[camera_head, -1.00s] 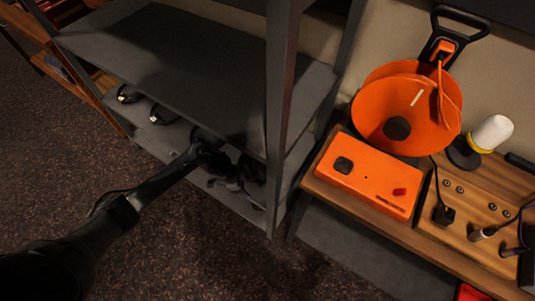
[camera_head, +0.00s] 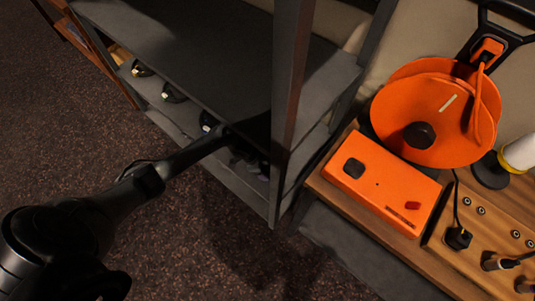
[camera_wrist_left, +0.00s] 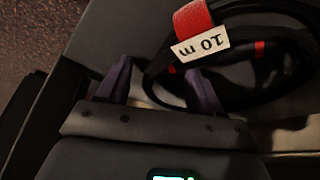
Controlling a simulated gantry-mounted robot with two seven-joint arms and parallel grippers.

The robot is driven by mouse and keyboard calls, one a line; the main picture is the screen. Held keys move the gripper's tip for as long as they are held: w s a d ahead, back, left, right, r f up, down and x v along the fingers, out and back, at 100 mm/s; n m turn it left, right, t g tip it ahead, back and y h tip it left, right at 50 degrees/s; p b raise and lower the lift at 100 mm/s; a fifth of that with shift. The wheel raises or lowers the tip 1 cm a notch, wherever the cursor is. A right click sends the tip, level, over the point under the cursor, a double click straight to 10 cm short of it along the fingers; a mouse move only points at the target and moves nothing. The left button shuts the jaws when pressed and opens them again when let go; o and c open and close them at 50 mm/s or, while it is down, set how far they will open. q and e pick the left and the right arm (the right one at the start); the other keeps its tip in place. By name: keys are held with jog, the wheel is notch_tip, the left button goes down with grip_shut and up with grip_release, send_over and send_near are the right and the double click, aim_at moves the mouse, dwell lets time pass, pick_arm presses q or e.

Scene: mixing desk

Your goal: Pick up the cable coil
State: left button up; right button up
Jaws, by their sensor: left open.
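The black cable coil (camera_wrist_left: 285,70) with a red strap and a white "10 m" tag fills the upper right of the left wrist view. It lies on a grey shelf surface. My left gripper (camera_wrist_left: 158,70) is open, its two dark fingers pointing at the coil's near left side. The coil's left edge shows between the fingertips; whether they touch it I cannot tell. In the head view my left gripper (camera_head: 240,152) reaches into the lower shelf of the grey rack, dark and mostly hidden in shadow. My right gripper is not in view.
The grey rack (camera_head: 215,50) has an upper shelf above my left gripper and an upright post (camera_head: 288,110) just right of it. Several dark coiled items, including one (camera_head: 172,93), sit left on the lower shelf. An orange box (camera_head: 375,180) and orange reel (camera_head: 425,110) stand right.

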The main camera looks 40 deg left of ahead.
pick_arm(q)
jog(key=shift+s, duration=0.1)
grip_shut()
jog(key=shift+r, duration=0.1)
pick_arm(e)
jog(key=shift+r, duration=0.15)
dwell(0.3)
